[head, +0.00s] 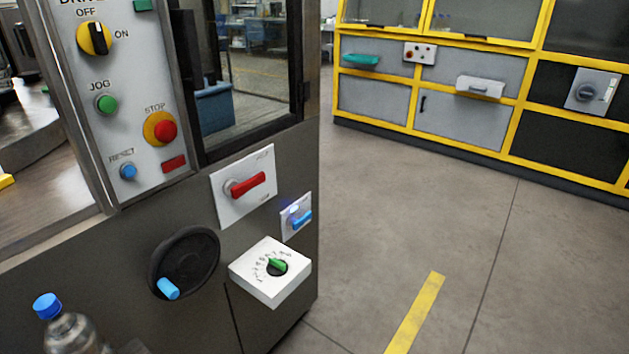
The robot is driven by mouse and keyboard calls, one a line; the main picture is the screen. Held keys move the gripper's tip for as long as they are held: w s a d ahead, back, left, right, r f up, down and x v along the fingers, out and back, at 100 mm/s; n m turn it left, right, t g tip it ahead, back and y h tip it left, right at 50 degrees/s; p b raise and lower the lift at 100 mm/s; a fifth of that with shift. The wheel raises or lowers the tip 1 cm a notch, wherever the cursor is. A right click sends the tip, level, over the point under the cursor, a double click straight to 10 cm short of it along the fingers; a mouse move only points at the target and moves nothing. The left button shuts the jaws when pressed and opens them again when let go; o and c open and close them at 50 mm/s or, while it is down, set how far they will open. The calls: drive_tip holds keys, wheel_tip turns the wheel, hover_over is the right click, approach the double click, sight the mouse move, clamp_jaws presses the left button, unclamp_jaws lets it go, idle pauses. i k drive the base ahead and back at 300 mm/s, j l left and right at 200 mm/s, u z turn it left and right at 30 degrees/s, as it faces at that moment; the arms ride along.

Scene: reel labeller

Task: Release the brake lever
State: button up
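No control here carries a legible brake label, so I cannot tell which one is the brake lever. A red lever handle (247,184) sits on a white plate on the machine's lower front, tilted slightly up to the right. To its lower right, a small blue lever (301,219) sits on another white plate near the machine's right edge. The small print on both plates is too blurred to read. My gripper is not in view.
A black handwheel (185,262) and a white box with a green knob (277,267) stick out below the levers. A bottle (66,328) stands at the lower left. Open grey floor (400,220) lies to the right, before yellow-framed cabinets (470,90).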

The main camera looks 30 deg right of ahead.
sight(231, 186)
drive_tip(key=z, duration=0.35)
drive_tip(key=i+l+z, duration=0.1)
drive_tip(key=z, duration=0.25)
drive_tip(key=i+z, duration=0.45)
drive_tip(key=z, duration=0.2)
